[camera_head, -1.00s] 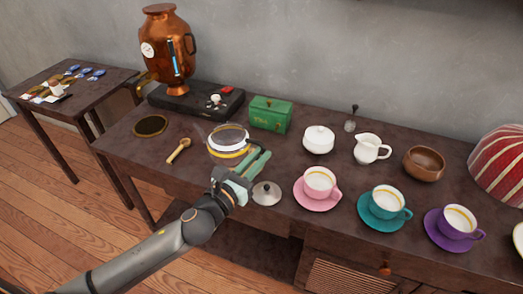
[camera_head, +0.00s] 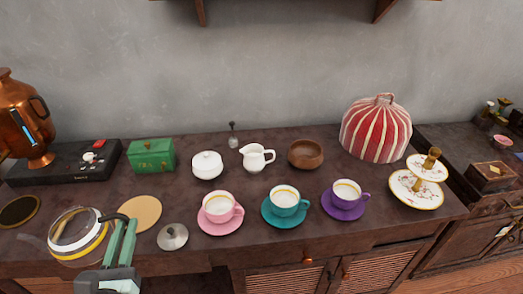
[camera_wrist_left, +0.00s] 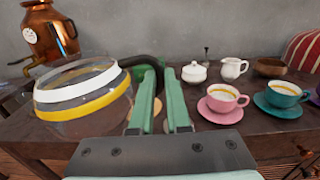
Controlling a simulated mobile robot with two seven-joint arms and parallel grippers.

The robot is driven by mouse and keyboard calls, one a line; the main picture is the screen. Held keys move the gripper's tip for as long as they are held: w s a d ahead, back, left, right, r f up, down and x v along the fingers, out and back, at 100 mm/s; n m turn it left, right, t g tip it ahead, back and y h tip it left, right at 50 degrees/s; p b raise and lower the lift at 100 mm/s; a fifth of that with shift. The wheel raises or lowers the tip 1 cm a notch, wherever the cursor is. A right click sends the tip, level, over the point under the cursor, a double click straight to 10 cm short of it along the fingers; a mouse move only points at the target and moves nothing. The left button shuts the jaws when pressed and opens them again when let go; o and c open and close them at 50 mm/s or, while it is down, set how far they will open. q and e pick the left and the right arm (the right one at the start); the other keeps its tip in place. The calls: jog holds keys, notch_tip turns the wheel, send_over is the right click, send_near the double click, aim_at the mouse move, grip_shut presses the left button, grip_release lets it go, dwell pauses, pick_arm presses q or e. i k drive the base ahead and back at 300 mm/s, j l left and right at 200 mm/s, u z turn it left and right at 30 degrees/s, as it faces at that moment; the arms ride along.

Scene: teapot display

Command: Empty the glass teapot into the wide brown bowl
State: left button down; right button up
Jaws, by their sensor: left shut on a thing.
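The glass teapot (camera_head: 78,236) has a white rim, a yellow band and a dark handle (camera_wrist_left: 143,62). My left gripper (camera_head: 124,228) is shut on that handle. The teapot hangs at the left front, beside the tan round mat (camera_head: 140,212) and apart from it. In the left wrist view the teapot (camera_wrist_left: 84,100) is left of the fingers, its rim sloping up to the right. I cannot tell how much liquid it holds. The wide brown bowl (camera_head: 305,154) stands at the back, right of the white jug, and looks empty. My right gripper is not in view.
A green tea box (camera_head: 151,156) is behind. A striped cosy (camera_head: 376,130) stands right of the bowl.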

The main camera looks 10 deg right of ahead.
aim_at(306, 155)
jog(key=l+z, duration=0.1)
jog(key=z, duration=1.15)
jog(key=i+l, duration=0.1)
jog(key=l, duration=0.4)
jog(key=i+l, duration=0.1)
jog(key=l, duration=0.35)
jog(key=i+l, duration=0.1)
jog(key=l, duration=0.4)
